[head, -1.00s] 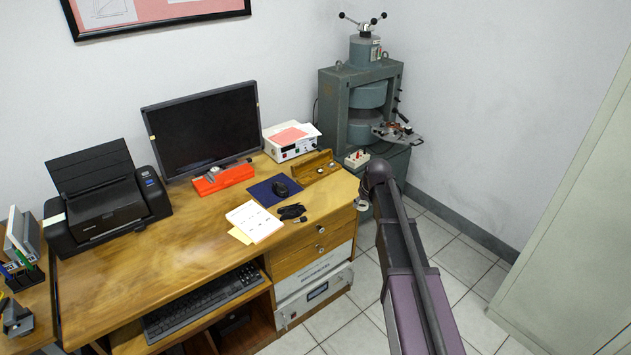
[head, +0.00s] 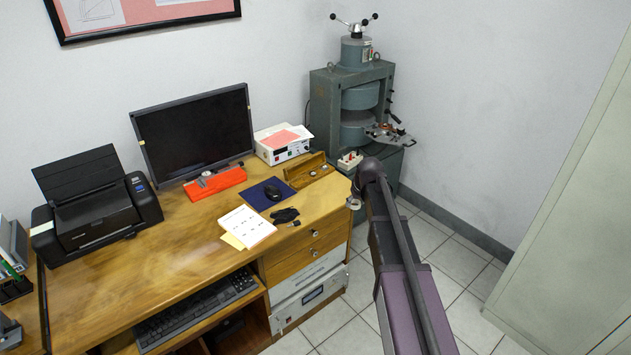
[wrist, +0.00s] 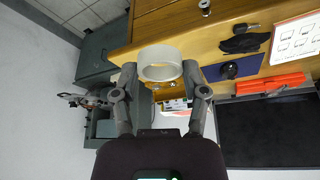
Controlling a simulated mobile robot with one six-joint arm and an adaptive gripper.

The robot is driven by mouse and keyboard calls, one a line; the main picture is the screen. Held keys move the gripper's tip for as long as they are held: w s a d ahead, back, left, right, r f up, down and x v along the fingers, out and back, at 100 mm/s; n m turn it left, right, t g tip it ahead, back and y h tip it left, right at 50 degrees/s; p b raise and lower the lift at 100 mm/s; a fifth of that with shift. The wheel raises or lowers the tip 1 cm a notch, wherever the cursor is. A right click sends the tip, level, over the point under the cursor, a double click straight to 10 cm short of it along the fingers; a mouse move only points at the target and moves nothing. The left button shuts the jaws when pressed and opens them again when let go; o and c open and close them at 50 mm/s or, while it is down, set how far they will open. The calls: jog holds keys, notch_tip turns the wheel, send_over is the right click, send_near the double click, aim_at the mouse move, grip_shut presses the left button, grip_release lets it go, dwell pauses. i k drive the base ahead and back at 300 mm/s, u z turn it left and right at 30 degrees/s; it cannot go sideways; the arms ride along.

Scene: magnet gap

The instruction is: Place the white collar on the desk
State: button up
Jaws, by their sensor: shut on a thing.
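The white collar (wrist: 160,53) is a short pale ring, held between the two dark fingers of my gripper (wrist: 160,70) in the wrist view. My gripper is shut on it. In the head view my gripper (head: 354,203) is mostly hidden behind my arm, just off the right front corner of the desk. Only a small pale and grey bit shows there. The wooden desk (head: 150,255) fills the left half of the head view. Its edge (wrist: 225,47) runs just past the collar in the wrist view.
On the desk are a printer (head: 95,215), a monitor (head: 195,132), an orange-red tool (head: 215,182), a mouse mat (head: 258,198), papers (head: 247,226) and a wooden tray (head: 305,172). A grey magnet stand (head: 325,110) is behind. Bare wood shows at front left and right.

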aim_at(342, 191)
jog(key=i, duration=0.95)
